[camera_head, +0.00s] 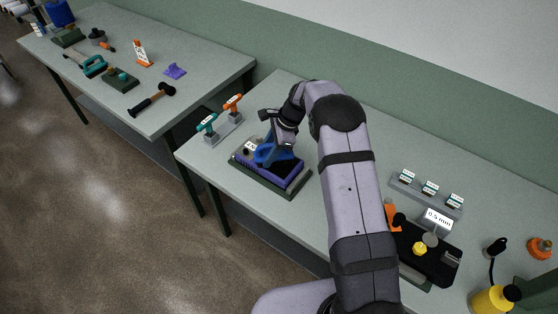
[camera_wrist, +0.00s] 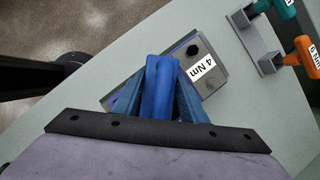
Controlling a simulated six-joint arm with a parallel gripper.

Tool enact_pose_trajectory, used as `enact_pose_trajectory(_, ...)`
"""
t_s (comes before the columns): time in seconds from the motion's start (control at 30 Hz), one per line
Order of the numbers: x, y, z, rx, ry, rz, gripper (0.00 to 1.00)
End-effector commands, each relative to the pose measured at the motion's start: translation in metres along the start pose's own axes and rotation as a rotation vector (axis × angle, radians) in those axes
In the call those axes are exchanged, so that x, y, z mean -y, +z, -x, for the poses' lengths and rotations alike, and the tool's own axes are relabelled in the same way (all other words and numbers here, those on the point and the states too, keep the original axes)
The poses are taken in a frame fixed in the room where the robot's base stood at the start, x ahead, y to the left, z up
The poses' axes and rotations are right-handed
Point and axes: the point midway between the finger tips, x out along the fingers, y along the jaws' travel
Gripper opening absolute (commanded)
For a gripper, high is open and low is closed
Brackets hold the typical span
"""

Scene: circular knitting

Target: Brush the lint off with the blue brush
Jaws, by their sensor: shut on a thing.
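The blue brush (camera_head: 266,156) is held by my gripper (camera_head: 276,148) over the dark tray (camera_head: 262,185) with a purple-blue bed. In the wrist view the brush (camera_wrist: 157,88) is a bright blue upright shape between my darker blue fingers (camera_wrist: 160,100), which are shut on it. Its bristle end is hidden, so I cannot tell whether it touches the bed. A grey plate (camera_wrist: 211,75) with a "4 Nm" label and a small dark round spot shows just beyond it. I cannot make out any lint; my gripper and the brush cover part of the bed.
A grey holder (camera_head: 224,131) with a teal-handled and an orange-handled tool stands close behind to the left. A labelled block rack (camera_head: 425,196), a black tray (camera_head: 436,262) and a yellow bottle (camera_head: 490,300) are at the right. The left table (camera_head: 200,75) carries several tools.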

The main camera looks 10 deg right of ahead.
Motion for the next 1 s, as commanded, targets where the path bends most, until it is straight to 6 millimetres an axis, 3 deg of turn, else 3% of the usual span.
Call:
enact_pose_trajectory(0.4,0.003,0.014,0.035,0.0,-0.001,0.0,0.08)
enact_pose_trajectory(1.0,0.003,0.014,0.035,0.0,-0.002,-0.001,0.08)
